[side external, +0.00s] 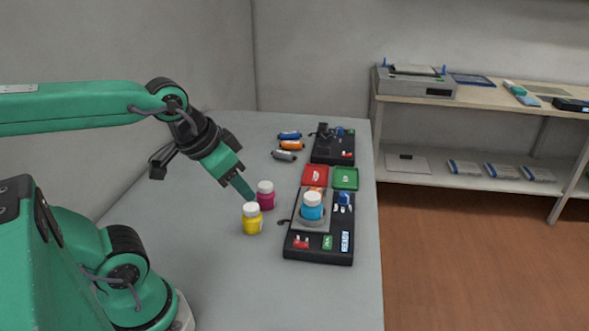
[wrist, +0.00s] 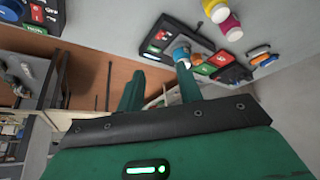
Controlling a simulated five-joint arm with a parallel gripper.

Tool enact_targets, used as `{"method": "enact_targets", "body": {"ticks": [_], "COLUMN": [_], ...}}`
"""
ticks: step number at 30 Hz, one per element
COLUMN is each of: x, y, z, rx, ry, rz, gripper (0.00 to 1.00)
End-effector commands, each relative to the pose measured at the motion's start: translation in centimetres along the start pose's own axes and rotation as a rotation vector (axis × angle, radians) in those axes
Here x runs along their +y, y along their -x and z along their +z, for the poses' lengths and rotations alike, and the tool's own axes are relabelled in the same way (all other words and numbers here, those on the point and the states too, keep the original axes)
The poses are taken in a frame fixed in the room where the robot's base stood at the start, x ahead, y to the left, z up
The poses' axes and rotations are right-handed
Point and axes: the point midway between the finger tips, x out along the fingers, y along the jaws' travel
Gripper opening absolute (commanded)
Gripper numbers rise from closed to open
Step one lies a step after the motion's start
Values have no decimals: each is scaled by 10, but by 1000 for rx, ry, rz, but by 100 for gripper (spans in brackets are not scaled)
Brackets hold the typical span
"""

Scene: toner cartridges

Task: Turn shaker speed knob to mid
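A red button, a green button and a screen reading READY (side external: 345,241) line the near edge. My gripper (side external: 248,193) is left of the shaker, above the table near the yellow and magenta bottles, touching neither as far as I can tell. In the wrist view, its fingers (wrist: 160,68) stand apart with nothing between; the shaker (wrist: 160,48) shows beyond.
A yellow bottle (side external: 252,219) and a magenta bottle (side external: 265,195) stand left of the shaker. Red (side external: 315,175) and green (side external: 346,178) trays lie behind it. Farther back are another black device (side external: 333,150) and small cartridges (side external: 291,145). A shelf (side external: 480,95) stands right.

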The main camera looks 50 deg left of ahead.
Motion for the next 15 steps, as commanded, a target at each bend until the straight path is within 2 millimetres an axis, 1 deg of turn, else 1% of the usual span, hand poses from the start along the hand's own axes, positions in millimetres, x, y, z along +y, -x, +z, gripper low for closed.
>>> {"method": "enact_targets", "body": {"ticks": [5,8,15], "x": [-1,-3,-8], "y": [-4,-9,-30], "z": [-14,-28,-72], "rx": [-8,-14,-31], "ry": [16,30,75], "rz": [-3,-5,-13], "gripper": [36,36,36]}}
